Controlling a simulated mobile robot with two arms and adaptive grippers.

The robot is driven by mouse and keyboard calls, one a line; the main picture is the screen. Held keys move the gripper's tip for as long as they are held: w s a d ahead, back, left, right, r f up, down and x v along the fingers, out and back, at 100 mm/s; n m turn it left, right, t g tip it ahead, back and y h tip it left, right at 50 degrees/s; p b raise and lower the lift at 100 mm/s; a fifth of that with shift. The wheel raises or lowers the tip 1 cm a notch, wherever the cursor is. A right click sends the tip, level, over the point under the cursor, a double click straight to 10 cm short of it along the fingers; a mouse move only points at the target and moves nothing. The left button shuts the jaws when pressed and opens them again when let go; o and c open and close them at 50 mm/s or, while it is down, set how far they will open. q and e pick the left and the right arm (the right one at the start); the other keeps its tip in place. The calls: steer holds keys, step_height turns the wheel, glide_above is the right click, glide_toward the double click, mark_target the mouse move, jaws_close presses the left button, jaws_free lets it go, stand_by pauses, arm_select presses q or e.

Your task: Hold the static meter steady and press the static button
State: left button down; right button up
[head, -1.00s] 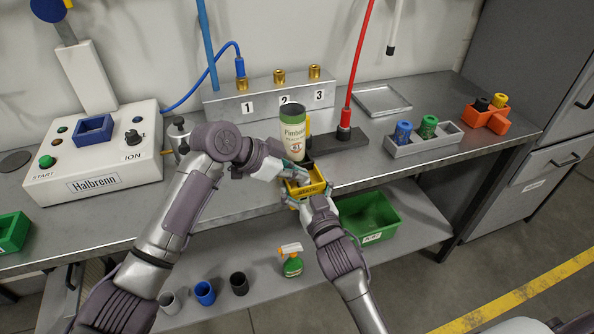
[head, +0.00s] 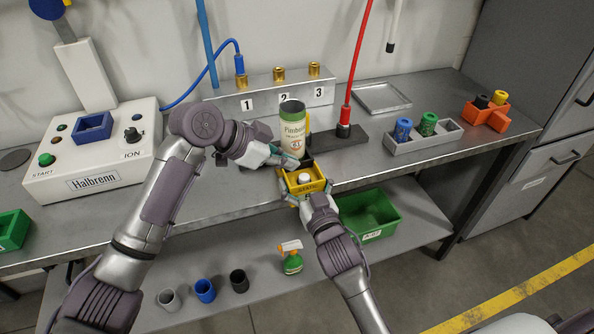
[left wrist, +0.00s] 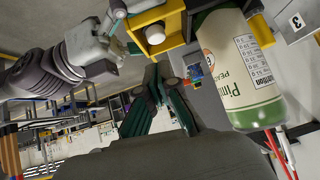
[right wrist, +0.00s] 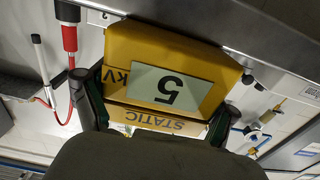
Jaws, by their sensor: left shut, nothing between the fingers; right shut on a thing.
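The static meter (head: 318,185) is a yellow box marked STATIC at the bench's front edge. In the right wrist view its face (right wrist: 205,65) shows a panel reading 5 beside "kV". My right gripper (head: 310,194) is shut on the meter, its fingers on either side. The white round button (head: 305,177) is on the meter's top; it also shows in the left wrist view (left wrist: 155,34). My left gripper (head: 290,161) is shut and empty, just left of and behind the meter, its fingertips apart from the button.
A green-and-white can (head: 292,130) stands right behind the meter. A white control box (head: 95,165) is at left on the bench. A grey rack (head: 425,142) with coloured cylinders is at right. Below are a green bin (head: 375,235) and a spray bottle (head: 291,262).

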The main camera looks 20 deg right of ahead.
arm_select(q)
steer(key=v, duration=0.7)
steer(key=shift+r, duration=0.2)
arm_select(e)
steer(key=o, duration=1.3)
